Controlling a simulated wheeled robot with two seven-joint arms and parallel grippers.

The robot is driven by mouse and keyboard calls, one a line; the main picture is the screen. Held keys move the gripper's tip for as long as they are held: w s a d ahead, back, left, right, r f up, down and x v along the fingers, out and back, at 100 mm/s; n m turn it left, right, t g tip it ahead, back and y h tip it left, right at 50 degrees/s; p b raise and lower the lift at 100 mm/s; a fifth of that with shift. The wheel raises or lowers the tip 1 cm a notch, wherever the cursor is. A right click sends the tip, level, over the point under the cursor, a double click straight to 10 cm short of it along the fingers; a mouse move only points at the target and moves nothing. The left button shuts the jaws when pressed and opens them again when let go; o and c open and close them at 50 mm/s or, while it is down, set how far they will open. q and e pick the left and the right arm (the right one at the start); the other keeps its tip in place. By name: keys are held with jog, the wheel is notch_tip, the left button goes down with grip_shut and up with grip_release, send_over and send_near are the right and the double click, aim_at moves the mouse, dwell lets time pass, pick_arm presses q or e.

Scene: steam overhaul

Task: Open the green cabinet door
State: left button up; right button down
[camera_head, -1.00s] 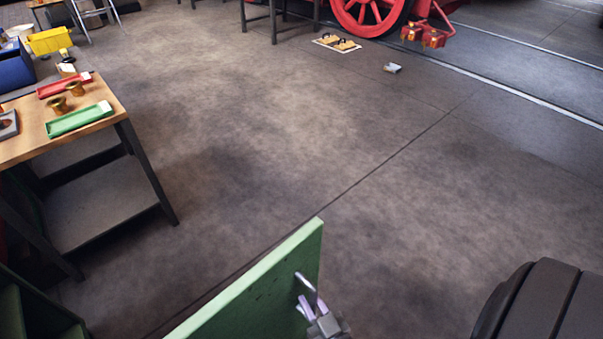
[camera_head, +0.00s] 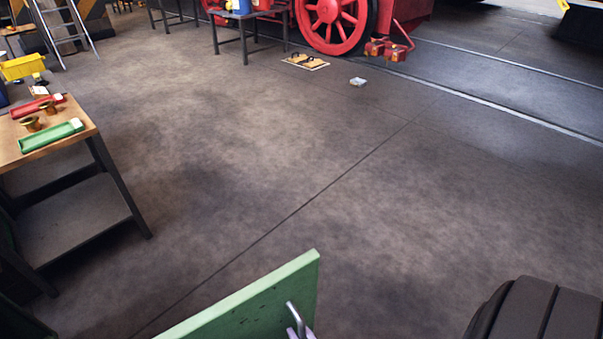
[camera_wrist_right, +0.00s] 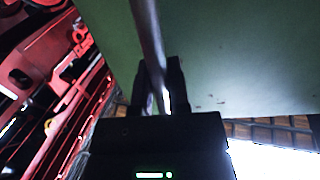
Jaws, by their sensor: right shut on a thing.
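The green cabinet door (camera_head: 262,300) stands at the bottom middle of the head view, its top edge running down to the left. It stands out over the floor, swung open. A metal bar handle (camera_head: 294,316) is on its right-hand face. My right gripper (camera_head: 306,334) shows only as a sliver at the bottom edge, at the handle. In the right wrist view, the dark fingers of my right gripper (camera_wrist_right: 162,88) are shut around the handle bar (camera_wrist_right: 148,40), with the green door (camera_wrist_right: 220,55) behind. My left gripper is not in view.
A wooden-topped workbench (camera_head: 82,136) with a green tray (camera_head: 50,137), a red tray and brass parts stands at left. A red-wheeled locomotive (camera_head: 335,20) is at the back. A small grey box (camera_head: 358,82) lies on the floor. The middle floor is clear.

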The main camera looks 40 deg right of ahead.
aim_at(289, 295)
jog(key=c, duration=0.8)
grip_release()
jog(key=shift+o, duration=0.8)
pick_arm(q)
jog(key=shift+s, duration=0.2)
pick_arm(e)
notch_tip(289, 295, up, 10)
jog(key=p, duration=0.8)
jog(key=shift+r, duration=0.1)
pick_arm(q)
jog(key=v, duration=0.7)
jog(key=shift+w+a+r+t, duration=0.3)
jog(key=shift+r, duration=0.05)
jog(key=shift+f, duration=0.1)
